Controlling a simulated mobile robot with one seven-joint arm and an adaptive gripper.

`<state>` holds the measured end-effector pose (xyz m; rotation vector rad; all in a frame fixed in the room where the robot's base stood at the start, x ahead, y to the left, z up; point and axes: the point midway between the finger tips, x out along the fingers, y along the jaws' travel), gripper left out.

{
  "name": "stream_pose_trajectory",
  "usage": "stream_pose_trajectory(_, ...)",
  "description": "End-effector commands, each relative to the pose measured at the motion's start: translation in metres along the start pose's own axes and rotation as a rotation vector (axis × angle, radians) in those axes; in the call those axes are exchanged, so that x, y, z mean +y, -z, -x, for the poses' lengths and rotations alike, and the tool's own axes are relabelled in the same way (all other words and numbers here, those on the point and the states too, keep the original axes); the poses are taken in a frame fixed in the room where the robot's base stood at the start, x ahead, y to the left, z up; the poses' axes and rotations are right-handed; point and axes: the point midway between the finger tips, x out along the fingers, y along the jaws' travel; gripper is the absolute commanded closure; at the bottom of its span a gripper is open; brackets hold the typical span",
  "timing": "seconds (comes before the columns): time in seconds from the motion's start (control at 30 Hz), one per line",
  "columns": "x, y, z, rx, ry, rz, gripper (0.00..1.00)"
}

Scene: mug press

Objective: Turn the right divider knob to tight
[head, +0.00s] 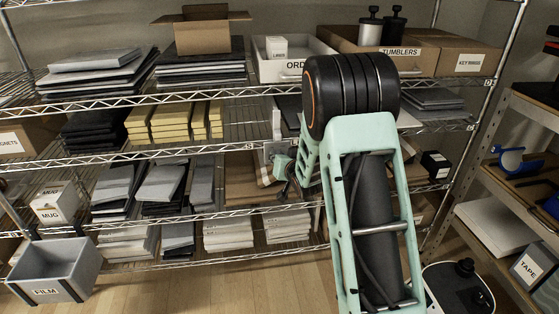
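My arm reaches across the middle of the shelving, and its mint-green links hide much of the shelf behind. My gripper (284,194) is small and dark at the end of the arm, beside the left edge of the forearm, in front of the middle-low shelf. Its fingers are too small and covered to show whether they are open or shut. A pale grey upright piece (276,150), which may be a divider, stands just above and behind the gripper. I cannot make out a divider knob or its setting. I cannot tell whether the gripper touches anything.
Wire shelves hold stacked grey, black and yellow packs (173,122). A grey FILM bin (55,270) is at the lower left. A second rack (500,225) is on the right. Wooden floor (215,292) shows below.

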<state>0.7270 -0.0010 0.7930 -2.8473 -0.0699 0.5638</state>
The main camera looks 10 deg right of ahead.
Motion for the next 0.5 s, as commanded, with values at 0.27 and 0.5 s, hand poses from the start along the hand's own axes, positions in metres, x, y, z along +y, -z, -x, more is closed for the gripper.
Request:
stream_pose_trajectory(0.27,0.0001,-0.0011,0.0000,-0.003,0.005,-0.014,1.00)
stream_pose_trajectory(0.5,0.0000,-0.0016,0.0000,-0.003,0.004,-0.013,0.74)
